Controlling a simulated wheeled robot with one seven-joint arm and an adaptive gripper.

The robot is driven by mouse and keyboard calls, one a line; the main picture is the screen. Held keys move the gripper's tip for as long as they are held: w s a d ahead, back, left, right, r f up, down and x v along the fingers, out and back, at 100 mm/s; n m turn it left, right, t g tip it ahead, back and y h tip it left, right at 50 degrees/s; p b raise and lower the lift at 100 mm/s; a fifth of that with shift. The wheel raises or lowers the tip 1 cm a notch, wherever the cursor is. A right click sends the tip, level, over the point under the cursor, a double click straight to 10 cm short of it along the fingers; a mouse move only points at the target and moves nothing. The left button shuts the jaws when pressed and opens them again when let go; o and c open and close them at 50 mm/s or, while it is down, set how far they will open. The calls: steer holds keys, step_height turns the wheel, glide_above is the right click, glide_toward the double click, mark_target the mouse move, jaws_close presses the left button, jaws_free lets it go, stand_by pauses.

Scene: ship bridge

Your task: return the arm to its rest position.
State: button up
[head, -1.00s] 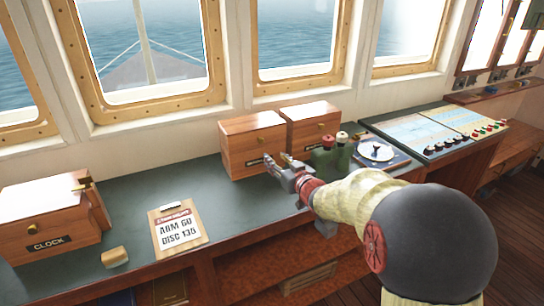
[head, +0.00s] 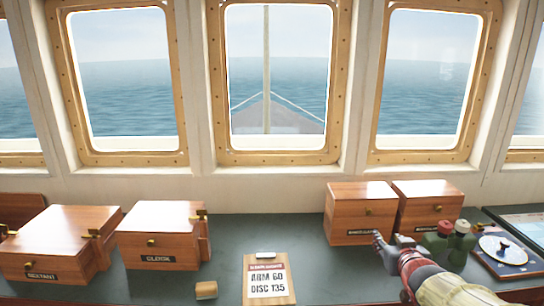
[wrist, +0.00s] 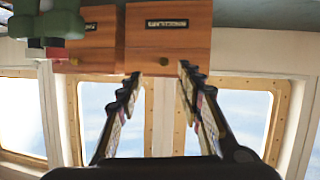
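My gripper (head: 389,240) is at the lower right of the head view, in front of the lower right part of a wooden box (head: 345,213). My forearm runs off the lower right edge. In the wrist view, which is upside down, the two fingers of my gripper (wrist: 158,76) stand apart with nothing between them. The front of the same box (wrist: 165,40), with its label and round knob, shows beyond the fingertips. I cannot tell how far the tips are from it.
A second box (head: 430,195), a green device with red and white knobs (head: 450,243) and a dial (head: 502,250) stand right. Left are a box labelled SEXTANT (head: 45,250), another box (head: 160,240), a small wooden block (head: 206,290) and a clipboard (head: 265,283). Counter between is clear.

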steer(key=s+a+g+p, duration=0.1)
steer(key=s+a, duration=0.4)
steer(key=s, duration=0.5)
steer(key=s+a+f+g+y, duration=0.1)
steer(key=s+a+g, duration=0.3)
steer(key=s, duration=0.7)
steer(key=s+a+n+g+y+p, duration=0.1)
steer(key=s+a+g, duration=0.2)
steer(key=s, duration=0.8)
steer(key=a, duration=0.2)
steer(key=shift+a+f+p, duration=0.2)
steer(key=shift+a+p, duration=0.1)
steer(key=shift+a, duration=0.1)
steer(key=shift+s, duration=0.1)
